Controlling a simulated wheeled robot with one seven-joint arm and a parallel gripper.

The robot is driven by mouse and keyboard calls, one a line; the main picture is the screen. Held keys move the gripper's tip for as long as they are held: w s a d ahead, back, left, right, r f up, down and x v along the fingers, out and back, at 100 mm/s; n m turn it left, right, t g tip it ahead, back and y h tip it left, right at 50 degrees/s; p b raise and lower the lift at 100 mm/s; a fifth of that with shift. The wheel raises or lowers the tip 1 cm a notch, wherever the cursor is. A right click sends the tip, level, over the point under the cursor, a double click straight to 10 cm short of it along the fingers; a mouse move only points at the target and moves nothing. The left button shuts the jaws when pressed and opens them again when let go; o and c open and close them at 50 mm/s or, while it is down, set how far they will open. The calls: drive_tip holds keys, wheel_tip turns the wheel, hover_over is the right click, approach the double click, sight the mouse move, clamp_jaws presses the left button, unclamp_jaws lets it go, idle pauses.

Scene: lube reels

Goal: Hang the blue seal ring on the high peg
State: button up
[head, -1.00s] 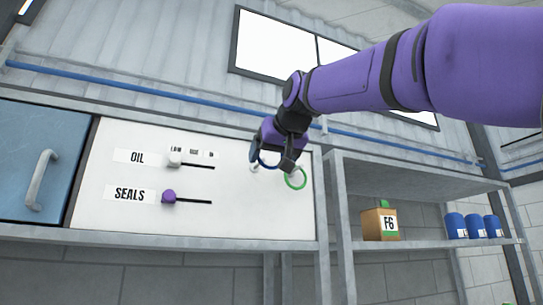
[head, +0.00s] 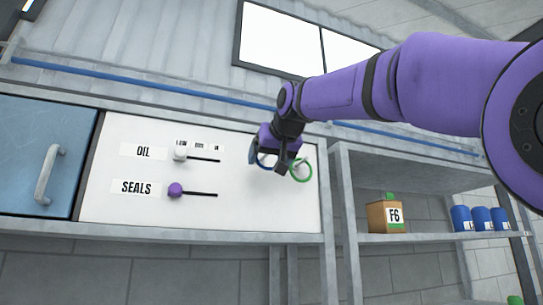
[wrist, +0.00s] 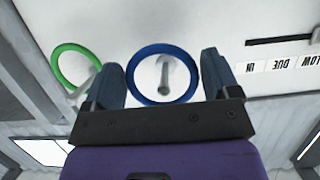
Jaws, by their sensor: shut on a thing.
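My gripper (head: 270,158) is in front of the white panel, its two dark fingers closed on opposite sides of the blue seal ring (wrist: 132,84). The ring also shows partly between the fingers in the head view (head: 264,165). In the wrist view a pale peg (wrist: 164,76) shows inside the ring's outline; I cannot tell whether its tip passes through the ring. A green ring (head: 301,181) hangs just right of my gripper, and in the wrist view (wrist: 56,66) it is at a second peg (wrist: 86,82).
The panel (head: 130,205) carries an OIL slider (head: 180,153) and a purple SEALS slider (head: 175,190) to the left. A blue door with a handle (head: 48,172) is further left. A shelf at right holds an F6 box (head: 386,217) and blue cans (head: 480,219).

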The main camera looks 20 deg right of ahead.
drive_tip(key=shift+x, duration=1.55)
drive_tip(key=shift+w, duration=0.1)
drive_tip(key=o, duration=0.8)
drive_tip(key=shift+c, duration=0.2)
drive_tip(key=v, duration=1.1)
